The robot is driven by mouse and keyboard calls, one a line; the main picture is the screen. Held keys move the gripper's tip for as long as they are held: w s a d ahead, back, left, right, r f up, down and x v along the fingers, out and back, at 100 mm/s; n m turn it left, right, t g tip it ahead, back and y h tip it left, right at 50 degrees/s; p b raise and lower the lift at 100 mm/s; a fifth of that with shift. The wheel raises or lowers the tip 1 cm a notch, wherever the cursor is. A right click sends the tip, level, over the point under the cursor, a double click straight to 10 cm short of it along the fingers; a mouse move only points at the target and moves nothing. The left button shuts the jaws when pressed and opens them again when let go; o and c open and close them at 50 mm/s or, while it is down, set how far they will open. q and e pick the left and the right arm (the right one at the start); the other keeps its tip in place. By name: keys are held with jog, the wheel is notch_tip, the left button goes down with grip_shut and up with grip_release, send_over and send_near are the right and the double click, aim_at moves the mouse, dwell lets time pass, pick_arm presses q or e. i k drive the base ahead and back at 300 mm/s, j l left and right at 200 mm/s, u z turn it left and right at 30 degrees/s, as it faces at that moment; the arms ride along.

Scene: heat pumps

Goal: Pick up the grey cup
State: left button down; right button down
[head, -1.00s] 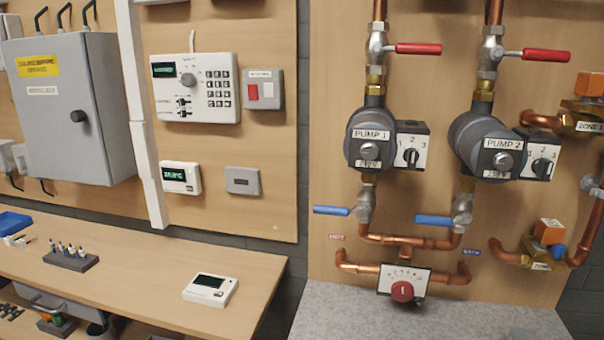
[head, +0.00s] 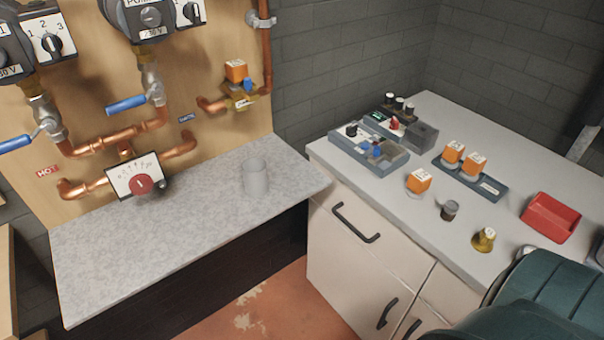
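The grey cup (head: 256,179) stands upright on the speckled grey counter (head: 110,258), near the counter's back right part. It looks plain and cylindrical, with nothing touching it. Neither of my grippers shows in the head view, so I cannot see how far they are from the cup.
Copper pipes, blue-handled valves (head: 126,104) and a red-knobbed dial (head: 140,184) are on the board behind the counter. A white cabinet (head: 350,265) stands to the right, bearing a grey tray (head: 345,143), orange-topped parts and a red bin (head: 549,218). Free counter surrounds the cup.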

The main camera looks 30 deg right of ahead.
aim_at(254, 169)
jog(key=z, duration=0.7)
